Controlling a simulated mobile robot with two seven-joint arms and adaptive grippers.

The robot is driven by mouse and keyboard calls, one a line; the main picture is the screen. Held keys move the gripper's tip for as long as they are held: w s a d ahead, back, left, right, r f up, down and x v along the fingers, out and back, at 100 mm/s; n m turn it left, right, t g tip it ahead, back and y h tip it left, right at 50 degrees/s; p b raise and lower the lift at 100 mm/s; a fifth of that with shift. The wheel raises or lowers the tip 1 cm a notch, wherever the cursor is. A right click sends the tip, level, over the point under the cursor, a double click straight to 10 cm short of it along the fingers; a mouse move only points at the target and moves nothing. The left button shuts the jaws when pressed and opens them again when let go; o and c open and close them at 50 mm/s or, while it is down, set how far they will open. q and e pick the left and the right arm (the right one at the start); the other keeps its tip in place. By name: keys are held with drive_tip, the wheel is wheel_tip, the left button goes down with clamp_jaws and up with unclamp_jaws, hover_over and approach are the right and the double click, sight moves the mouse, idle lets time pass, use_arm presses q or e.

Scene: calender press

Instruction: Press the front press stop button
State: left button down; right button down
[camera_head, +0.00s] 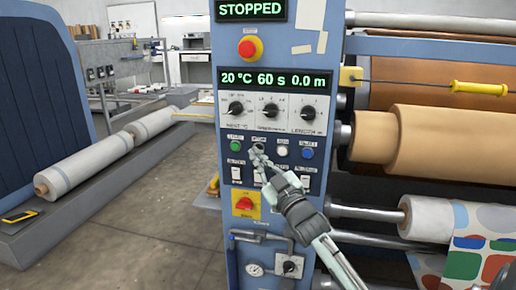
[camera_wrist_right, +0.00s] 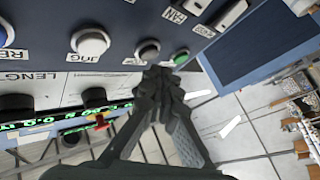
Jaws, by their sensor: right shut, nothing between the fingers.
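The blue press control panel (camera_head: 220,120) stands in the middle of the head view, and its top display (camera_head: 250,10) reads STOPPED. A row of buttons runs below the dials: a green one (camera_head: 236,146), a white one (camera_head: 282,151) and a blue one (camera_head: 308,153). My right gripper (camera_head: 258,152) is shut and empty, in front of the place between the green and white buttons, hiding what is there. In the right wrist view a small button (camera_wrist_right: 148,50) lies just beyond my shut fingertips (camera_wrist_right: 160,78). Contact cannot be told. My left gripper is not in view.
A red emergency button (camera_head: 250,48) on yellow sits high on the panel, and a red rotary switch (camera_head: 246,204) low. Small switches (camera_head: 236,173) lie below the buttons. Rollers (camera_head: 420,140) stand at the right. Floor at the left is open beside a wrapped roll (camera_head: 90,165).

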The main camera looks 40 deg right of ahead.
drive_tip(key=s+a+p, duration=0.1)
drive_tip(key=s+a, duration=0.2)
drive_tip(key=shift+s+a+p, duration=0.15)
drive_tip(key=shift+a+p, duration=0.15)
drive_tip(key=shift+a, duration=0.1)
idle(1.0)
